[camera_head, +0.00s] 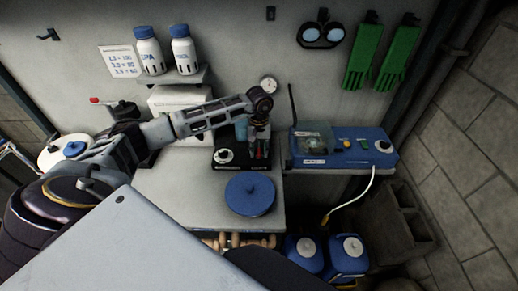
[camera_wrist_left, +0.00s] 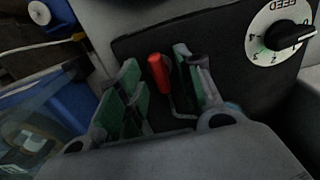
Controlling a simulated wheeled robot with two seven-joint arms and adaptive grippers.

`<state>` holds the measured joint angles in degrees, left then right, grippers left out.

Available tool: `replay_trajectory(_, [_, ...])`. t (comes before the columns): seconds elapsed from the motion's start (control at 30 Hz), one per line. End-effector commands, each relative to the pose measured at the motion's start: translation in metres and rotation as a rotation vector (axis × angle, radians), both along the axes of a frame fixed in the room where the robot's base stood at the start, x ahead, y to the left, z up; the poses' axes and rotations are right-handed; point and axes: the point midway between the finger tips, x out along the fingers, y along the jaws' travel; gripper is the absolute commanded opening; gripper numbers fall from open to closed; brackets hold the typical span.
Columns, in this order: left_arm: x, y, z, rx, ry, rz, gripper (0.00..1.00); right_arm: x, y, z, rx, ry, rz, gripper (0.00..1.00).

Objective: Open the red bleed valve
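In the left wrist view a red lever handle (camera_wrist_left: 158,72) on a thin metal stem stands out from a black panel (camera_wrist_left: 140,45) next to a FEED dial (camera_wrist_left: 282,36). My left gripper (camera_wrist_left: 160,85) is open, with one green-padded finger on each side of the red handle; a gap shows on both sides. In the head view my left gripper (camera_head: 259,140) points down at the right end of the black dosing unit (camera_head: 228,166), and its fingers mostly hide the handle. My right gripper is not in view.
A blue lid (camera_head: 250,194) lies on the grey bench (camera_head: 180,200). A blue control box (camera_head: 372,154) with a white cable stands right of the gripper. Another small red handle (camera_head: 95,100) shows at the left wall. Two bottles (camera_head: 150,52) stand on a shelf.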

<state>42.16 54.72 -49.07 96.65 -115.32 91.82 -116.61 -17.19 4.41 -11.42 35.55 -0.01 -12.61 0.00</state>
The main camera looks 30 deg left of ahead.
Motion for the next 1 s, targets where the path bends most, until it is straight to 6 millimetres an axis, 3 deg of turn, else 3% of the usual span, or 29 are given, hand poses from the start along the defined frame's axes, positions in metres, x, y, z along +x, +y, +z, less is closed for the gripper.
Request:
replay_trajectory(0.17, [-0.0001, -0.0001, -0.0002, 0.0, 0.0, 0.0, 0.36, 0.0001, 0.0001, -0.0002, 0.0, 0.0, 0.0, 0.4])
replay_trajectory(0.43, [-0.0001, -0.0001, 0.0, 0.0, 0.0, 0.0, 0.01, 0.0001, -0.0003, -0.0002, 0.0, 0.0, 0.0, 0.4])
replay_trajectory(1.0, [-0.0001, 0.0002, -0.0009, 0.001, 0.001, 0.068, 0.0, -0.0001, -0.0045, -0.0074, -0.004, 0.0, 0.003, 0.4])
